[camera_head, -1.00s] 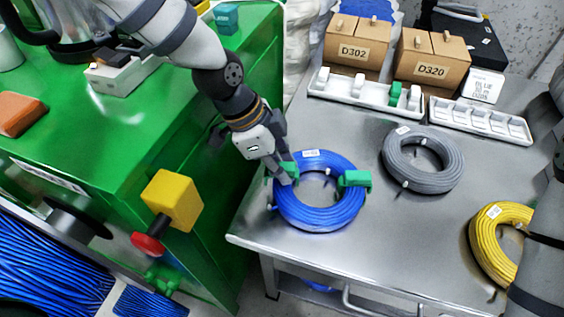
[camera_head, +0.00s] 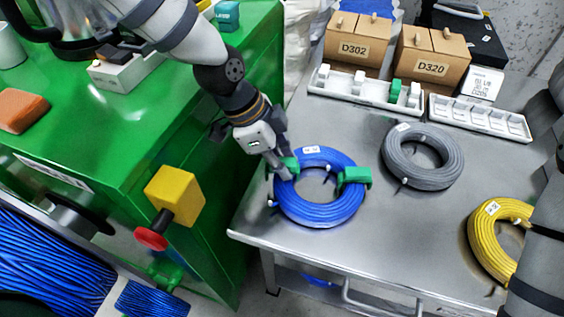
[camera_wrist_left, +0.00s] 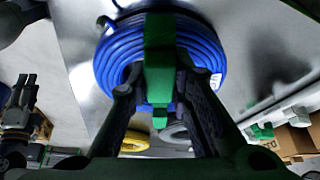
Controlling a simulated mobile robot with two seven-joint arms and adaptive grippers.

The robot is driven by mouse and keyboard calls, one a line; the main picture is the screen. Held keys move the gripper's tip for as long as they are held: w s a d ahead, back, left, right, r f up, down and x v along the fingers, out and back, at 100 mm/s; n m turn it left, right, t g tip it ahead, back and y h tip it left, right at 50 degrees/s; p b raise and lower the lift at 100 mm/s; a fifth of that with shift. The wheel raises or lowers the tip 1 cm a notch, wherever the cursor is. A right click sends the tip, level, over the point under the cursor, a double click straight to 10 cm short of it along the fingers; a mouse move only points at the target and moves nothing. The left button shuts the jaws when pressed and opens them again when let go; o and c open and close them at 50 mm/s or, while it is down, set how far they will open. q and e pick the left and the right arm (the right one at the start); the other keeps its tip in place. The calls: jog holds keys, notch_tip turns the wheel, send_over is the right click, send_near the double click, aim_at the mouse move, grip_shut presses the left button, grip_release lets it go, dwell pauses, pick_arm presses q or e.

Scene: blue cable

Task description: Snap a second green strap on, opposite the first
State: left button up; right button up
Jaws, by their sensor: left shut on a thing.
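The blue cable coil (camera_head: 322,213) lies flat on the grey metal table. One green strap (camera_head: 354,180) sits around its right side. My left gripper (camera_head: 282,172) is at the coil's left side, shut on a second green strap (camera_head: 290,164), opposite the first. In the left wrist view this held strap (camera_wrist_left: 159,65) stands between the two fingers, in front of the blue coil (camera_wrist_left: 112,58). The fingers hide part of it, and I cannot tell whether it is fully around the cable. What looks like my right gripper (camera_wrist_left: 22,92) shows small at the left of the wrist view; its jaw opening is unclear.
A grey coil (camera_head: 423,158) and a yellow coil (camera_head: 491,246) lie to the right. A white tray (camera_head: 350,93) with another green strap (camera_head: 396,90) and a second white tray (camera_head: 478,118) stand behind. A green cabinet (camera_head: 150,150) with a yellow box (camera_head: 174,196) borders the table's left.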

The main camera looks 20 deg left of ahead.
aim_at(290, 161)
pick_arm(q)
jog(key=shift+f, duration=0.5)
pick_arm(e)
jog(key=shift+s, duration=0.1)
dwell(0.7)
pick_arm(q)
jog(key=o, duration=1)
jog(key=shift+o, duration=0.2)
notch_tip(290, 161, up, 2)
jog(key=shift+r+p, duration=0.25)
jog(key=shift+p, duration=0.1)
notch_tip(290, 161, up, 2)
jog(key=shift+r, duration=1.3)
pick_arm(e)
jog(key=shift+w+r+t, duration=0.4)
jog(key=shift+w+r, duration=0.35)
jog(key=shift+w, duration=0.15)
